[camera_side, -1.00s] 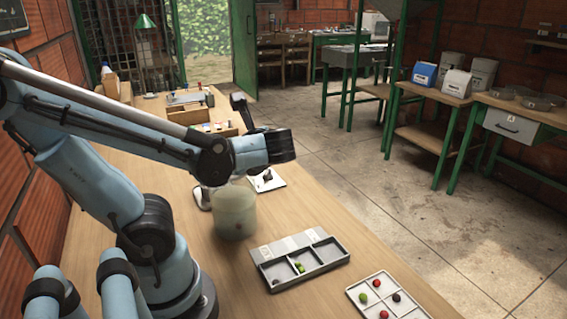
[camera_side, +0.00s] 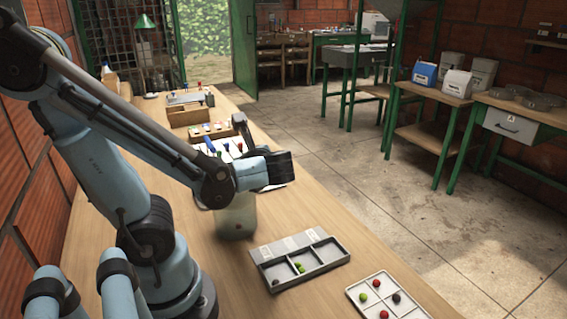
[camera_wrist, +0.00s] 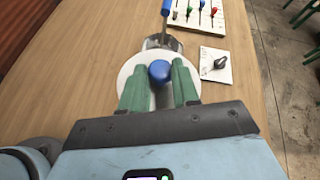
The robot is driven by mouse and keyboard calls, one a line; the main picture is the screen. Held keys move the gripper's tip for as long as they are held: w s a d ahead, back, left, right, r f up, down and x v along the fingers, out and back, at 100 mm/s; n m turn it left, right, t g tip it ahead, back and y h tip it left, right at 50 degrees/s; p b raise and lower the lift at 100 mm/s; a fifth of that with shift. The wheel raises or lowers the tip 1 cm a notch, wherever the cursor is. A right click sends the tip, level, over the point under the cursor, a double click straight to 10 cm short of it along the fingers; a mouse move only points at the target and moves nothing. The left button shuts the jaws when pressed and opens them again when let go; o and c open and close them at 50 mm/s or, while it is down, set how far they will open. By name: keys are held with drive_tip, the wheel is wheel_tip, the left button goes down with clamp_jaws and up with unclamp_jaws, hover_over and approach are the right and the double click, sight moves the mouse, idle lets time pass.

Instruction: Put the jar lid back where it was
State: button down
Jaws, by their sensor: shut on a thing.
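The white round lid (camera_wrist: 129,75) has a blue knob (camera_wrist: 159,71) and shows in the wrist view. My gripper (camera_wrist: 158,80) has its two green fingers on either side of the knob, shut on it. In the side view my wrist stands over the translucent greenish jar (camera_side: 236,218), which is upright on the table. My arm covers the jar's top there, and the lid and fingertips are hidden. I cannot tell whether the lid touches the jar.
Just beyond the lid is a glass container (camera_wrist: 151,43) with a blue-handled tool (camera_wrist: 167,8). A white card (camera_wrist: 222,72) with a black object lies to the right. A grey compartment tray (camera_side: 262,267) and a white tray (camera_side: 354,290) lie nearer the side camera.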

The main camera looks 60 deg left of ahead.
drive_tip(key=shift+f, duration=0.4)
drive_tip(key=c, duration=0.8)
unclamp_jaws()
drive_tip(key=shift+o, duration=0.2)
drive_tip(key=shift+d, duration=0.1)
drive_tip(key=s+v, duration=0.1)
drive_tip(key=v, duration=0.6)
drive_tip(key=w+d+f+n+t+h, duration=0.4)
drive_tip(key=w+f+n+h, duration=0.1)
drive_tip(key=f+h, duration=0.15)
drive_tip(key=w+d+r+n+t+h, duration=0.3)
drive_tip(key=w+d+n+t+h, duration=0.1)
drive_tip(key=n, duration=0.4)
drive_tip(key=shift+w+d+n+t+h, duration=0.3)
drive_tip(key=shift+w+d+h, duration=0.35)
drive_tip(key=shift+w+h, duration=0.35)
